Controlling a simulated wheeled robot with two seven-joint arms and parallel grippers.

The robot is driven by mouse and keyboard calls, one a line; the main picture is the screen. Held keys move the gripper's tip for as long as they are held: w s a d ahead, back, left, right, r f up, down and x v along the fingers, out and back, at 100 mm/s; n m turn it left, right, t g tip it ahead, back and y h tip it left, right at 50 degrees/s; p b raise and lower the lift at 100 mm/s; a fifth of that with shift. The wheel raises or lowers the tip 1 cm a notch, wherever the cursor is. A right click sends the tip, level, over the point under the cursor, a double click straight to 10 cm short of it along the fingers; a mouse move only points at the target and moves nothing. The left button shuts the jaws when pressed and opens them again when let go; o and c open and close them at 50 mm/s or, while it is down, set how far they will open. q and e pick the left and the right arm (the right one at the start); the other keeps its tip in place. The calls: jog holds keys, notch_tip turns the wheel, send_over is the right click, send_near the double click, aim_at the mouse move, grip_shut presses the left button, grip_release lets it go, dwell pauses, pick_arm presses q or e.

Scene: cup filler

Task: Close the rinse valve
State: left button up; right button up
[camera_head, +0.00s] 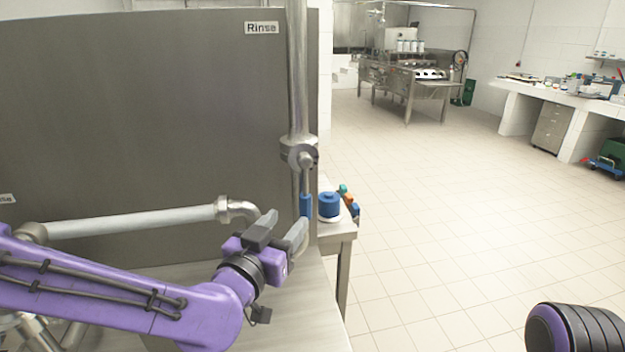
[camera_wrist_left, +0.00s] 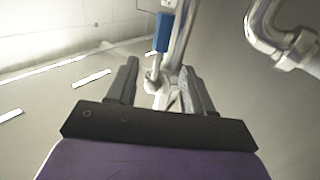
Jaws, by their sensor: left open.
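The rinse valve (camera_head: 300,153) sits on a vertical steel pipe beside a grey panel marked "Rinse" (camera_head: 262,28). Its lever hangs straight down along the pipe and ends in a blue grip (camera_head: 306,205). My left gripper (camera_head: 283,230) is open just below and left of the blue grip, with nothing between its fingers. In the left wrist view, the blue grip (camera_wrist_left: 163,32) shows beyond the open fingers of the left gripper (camera_wrist_left: 160,72), with the lever's metal part running between the fingertips in the picture. My right gripper is not in view.
A pale horizontal pipe (camera_head: 135,222) with an elbow runs in front of the panel, behind my left arm. A blue round container (camera_head: 329,204) and small coloured items stand on a steel table's corner just right of the lever. Open tiled floor lies to the right.

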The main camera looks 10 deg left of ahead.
aim_at(302, 199)
pick_arm(q)
jog(key=w, duration=0.1)
jog(key=w+p, duration=0.1)
jog(key=w+r, duration=0.1)
jog(key=shift+w+d, duration=0.3)
jog(key=w, duration=0.2)
jog(key=w+p, duration=0.1)
jog(key=w+d, duration=0.1)
jog(key=w, duration=0.1)
jog(key=shift+w+f+p, duration=0.3)
jog(key=shift+w+d, duration=0.1)
jog(key=shift+w, duration=0.3)
jog(key=shift+s, duration=0.1)
jog(key=shift+r, duration=0.1)
grip_shut()
